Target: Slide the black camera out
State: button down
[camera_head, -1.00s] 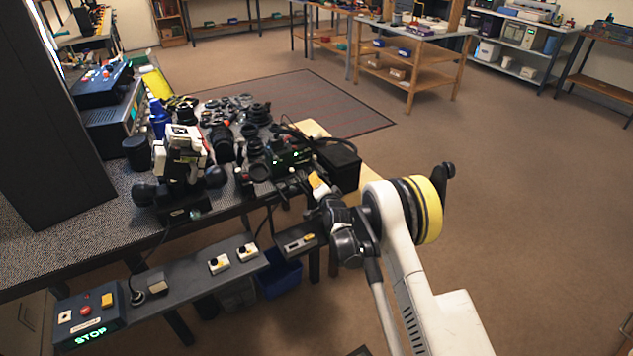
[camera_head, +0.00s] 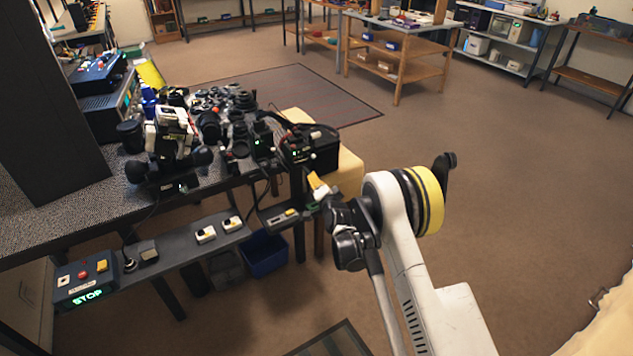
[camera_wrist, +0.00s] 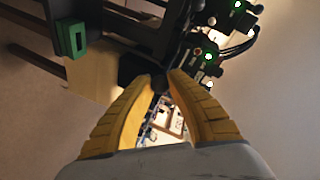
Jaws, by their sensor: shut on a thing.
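My gripper shows yellow fingers (camera_wrist: 158,84) in the wrist view, closed together on a small dark part. The dark body (camera_wrist: 135,58) just beyond the fingertips looks like the black camera, but its outline merges with other dark parts. In the head view my gripper (camera_head: 319,187) is at the right end of the bench.
A black box (camera_head: 324,154) sits by a pale yellow block (camera_head: 345,178) at the bench's right end. Lenses and other gear crowd the bench (camera_head: 60,228). A lower shelf with switches (camera_head: 180,253) runs along the front. Open floor lies to the right.

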jog(key=shift+f, duration=0.1)
jog(key=c, duration=1.2)
grip_release()
jog(key=shift+w, duration=0.15)
jog(key=shift+c, duration=0.2)
jog(key=v, duration=0.7)
jog(key=shift+s+d, duration=0.15)
jog(key=shift+s, duration=0.1)
